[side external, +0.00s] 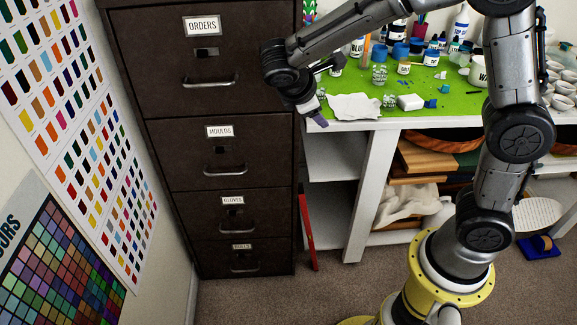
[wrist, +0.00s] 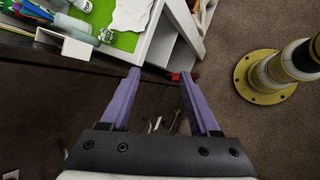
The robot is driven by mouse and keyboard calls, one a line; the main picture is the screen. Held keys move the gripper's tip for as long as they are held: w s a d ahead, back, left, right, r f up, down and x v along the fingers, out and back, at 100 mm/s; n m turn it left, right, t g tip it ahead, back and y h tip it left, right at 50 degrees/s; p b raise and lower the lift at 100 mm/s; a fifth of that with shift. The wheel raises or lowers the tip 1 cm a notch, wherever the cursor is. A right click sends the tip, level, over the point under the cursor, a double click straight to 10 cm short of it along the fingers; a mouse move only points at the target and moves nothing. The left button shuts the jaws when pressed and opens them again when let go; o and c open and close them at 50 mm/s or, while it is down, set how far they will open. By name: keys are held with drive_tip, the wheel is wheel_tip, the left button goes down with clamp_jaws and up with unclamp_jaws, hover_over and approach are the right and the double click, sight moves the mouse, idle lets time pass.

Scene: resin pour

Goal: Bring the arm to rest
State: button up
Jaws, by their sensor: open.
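My gripper (side external: 317,118) is at the left end of the workbench, in front of the dark filing cabinet (side external: 221,150) in the side view. In the wrist view its two purple fingers (wrist: 160,76) are spread apart with nothing between them. It points downward near the bench's front left corner. My arm reaches from the yellow base at the right, up and over to the left. Whether the fingertips touch anything is not clear in the side view.
The cabinet drawers are closed. A red strip (side external: 307,228) leans beside the cabinet. Carpet (side external: 275,300) in front is clear.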

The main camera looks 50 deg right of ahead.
drive_tip(key=s+a+r+m+t+y, duration=0.1)
drive_tip(key=s+m+y, duration=0.3)
drive_tip(key=s, duration=0.6)
drive_tip(key=s+a+r+m+t+y, duration=0.2)
drive_tip(key=s+m, duration=0.4)
drive_tip(key=s, duration=0.5)
drive_tip(key=shift+r+m+t+y, duration=0.25)
drive_tip(key=shift+m+t+y, duration=0.2)
drive_tip(key=shift+y, duration=0.75)
